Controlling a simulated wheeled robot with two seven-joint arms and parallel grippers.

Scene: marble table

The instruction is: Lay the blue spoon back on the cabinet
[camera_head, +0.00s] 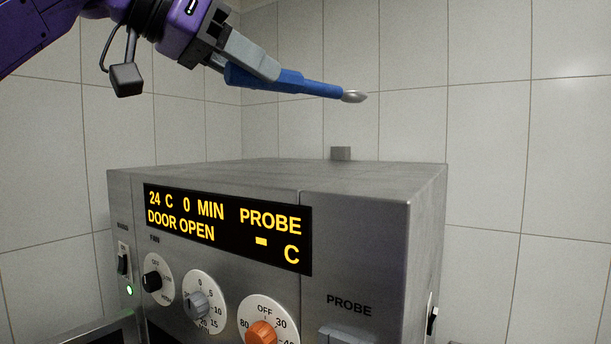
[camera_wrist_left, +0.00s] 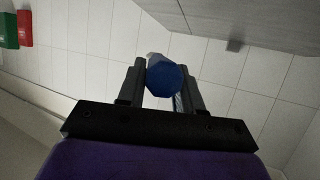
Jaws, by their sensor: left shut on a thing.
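The blue spoon (camera_head: 300,83) has a long blue handle and a small silver bowl at its right end. My left gripper (camera_head: 262,68) is shut on the handle near its left end. It holds the spoon in the air above the grey metal cabinet (camera_head: 260,172), tilted slightly down to the right and apart from the top. In the left wrist view the handle's blue end (camera_wrist_left: 165,78) sits between the two fingers, and the bowl is mostly hidden behind it. My right gripper is not in view.
The cabinet's flat top looks clear except for a small grey block (camera_head: 341,153) at its back. Its front has a lit display (camera_head: 228,225) and several knobs. Tiled walls stand behind. Red and green objects (camera_wrist_left: 16,29) show in the left wrist view.

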